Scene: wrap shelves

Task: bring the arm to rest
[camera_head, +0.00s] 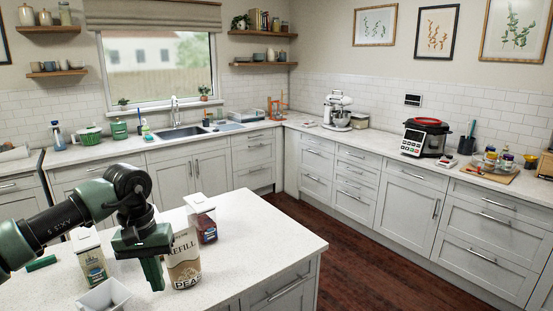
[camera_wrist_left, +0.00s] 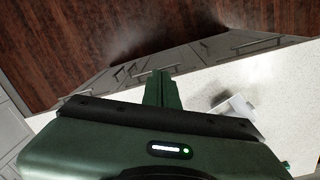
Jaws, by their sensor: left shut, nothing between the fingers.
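My left arm (camera_head: 75,217) comes in from the left in the head view. Its green gripper (camera_head: 153,275) hangs fingers-down above the white island counter (camera_head: 245,245). The fingers are together and hold nothing. In the left wrist view the shut fingers (camera_wrist_left: 161,88) show against the counter edge, with the cabinet fronts and dark wood floor beyond. The gripper overlaps the left side of a refill bag (camera_head: 186,262) in the head view; I cannot tell whether they touch. My right gripper is not in view.
A clear container with a white lid and dark contents (camera_head: 203,222) stands behind the bag. Another container (camera_head: 90,262) stands left of the gripper. A small white open box (camera_head: 104,297) is at the front; it also shows in the left wrist view (camera_wrist_left: 232,108). The counter's right part is clear.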

